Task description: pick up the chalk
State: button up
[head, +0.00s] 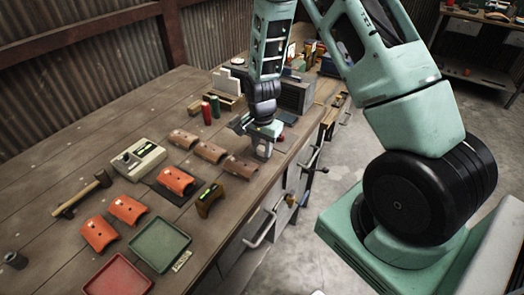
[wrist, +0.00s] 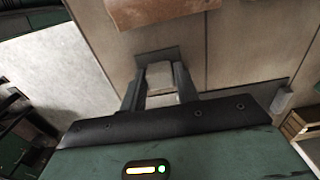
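My gripper (head: 262,156) points down at the bench top near its front edge, beyond the row of curved tiles. In the wrist view my gripper (wrist: 160,75) has its two dark fingers apart. A small pale block, perhaps the chalk (wrist: 160,76), shows between the fingers, low against the bench. I cannot tell whether the fingers touch it. In the head view the gripper hides this spot, and no chalk is clear there.
Brown curved tiles (head: 210,152) lie close left of my gripper; one tile (wrist: 160,10) shows ahead in the wrist view. Red and green cylinders (head: 206,112) stand behind. Orange tiles, a hammer (head: 82,194), a red tray (head: 118,276) and a green tray (head: 160,244) lie nearer. Drawer handles line the front.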

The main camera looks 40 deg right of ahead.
jog(key=c, duration=0.4)
